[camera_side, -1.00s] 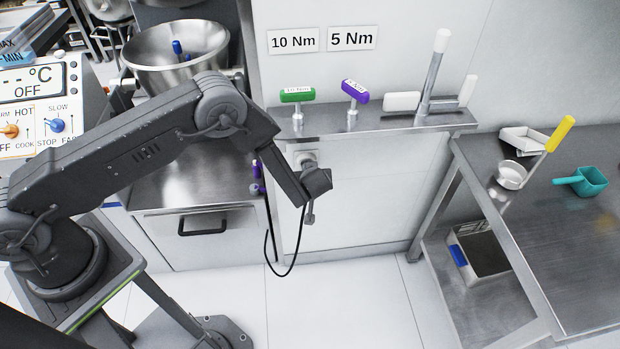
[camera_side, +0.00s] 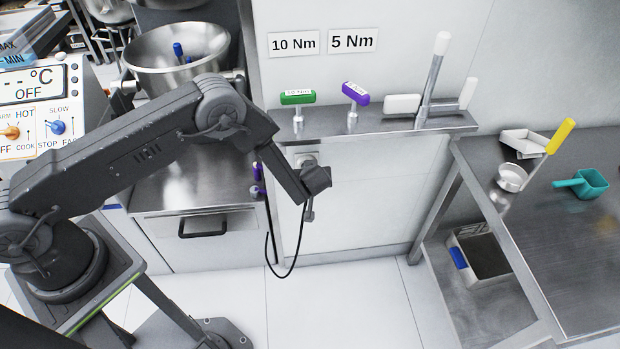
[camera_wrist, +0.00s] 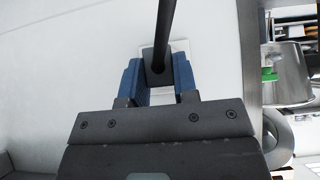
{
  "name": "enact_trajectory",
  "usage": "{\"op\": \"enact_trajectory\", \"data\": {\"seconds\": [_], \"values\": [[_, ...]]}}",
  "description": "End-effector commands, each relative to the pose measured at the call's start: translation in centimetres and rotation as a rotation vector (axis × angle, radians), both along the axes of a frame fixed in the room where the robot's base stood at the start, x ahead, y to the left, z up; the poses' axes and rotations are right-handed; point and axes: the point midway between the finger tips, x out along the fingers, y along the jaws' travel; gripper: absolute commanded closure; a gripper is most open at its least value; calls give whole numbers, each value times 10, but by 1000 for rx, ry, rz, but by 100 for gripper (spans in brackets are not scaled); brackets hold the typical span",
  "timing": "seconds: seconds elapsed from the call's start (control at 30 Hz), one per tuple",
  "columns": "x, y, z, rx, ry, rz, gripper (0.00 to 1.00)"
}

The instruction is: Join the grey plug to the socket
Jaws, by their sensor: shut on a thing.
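The grey plug (camera_wrist: 158,75) is held between the blue fingers of my gripper (camera_wrist: 158,80) in the wrist view, with its dark cable running up and away from it. In the side view my gripper (camera_side: 310,208) points at the wall panel below the shelf, and a small part of the plug shows at its end. The cable hangs below in a loop (camera_side: 283,272). The pale socket (camera_side: 305,158) is on the wall just behind and above my wrist, partly hidden by it. In the wrist view a white plate edge (camera_wrist: 180,46) shows behind the plug. I cannot tell whether plug and socket touch.
A steel shelf (camera_side: 370,124) above carries a green-handled tool (camera_side: 298,97) and a purple-handled tool (camera_side: 355,92). A steel bowl (camera_side: 177,55) and cabinet (camera_side: 205,240) stand at left. A steel table (camera_side: 580,240) stands at right. The floor between is clear.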

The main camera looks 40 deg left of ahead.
Motion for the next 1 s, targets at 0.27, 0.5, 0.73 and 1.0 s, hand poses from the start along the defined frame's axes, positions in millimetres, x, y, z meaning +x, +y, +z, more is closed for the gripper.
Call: {"op": "enact_trajectory", "data": {"seconds": [0.27,0.5,0.73,1.0], "values": [[5,5,0,0,0,1,100],[6,6,0,0,0,1,72],[6,6,0,0,0,1,50],[5,6,0,0,0,0,43]]}}
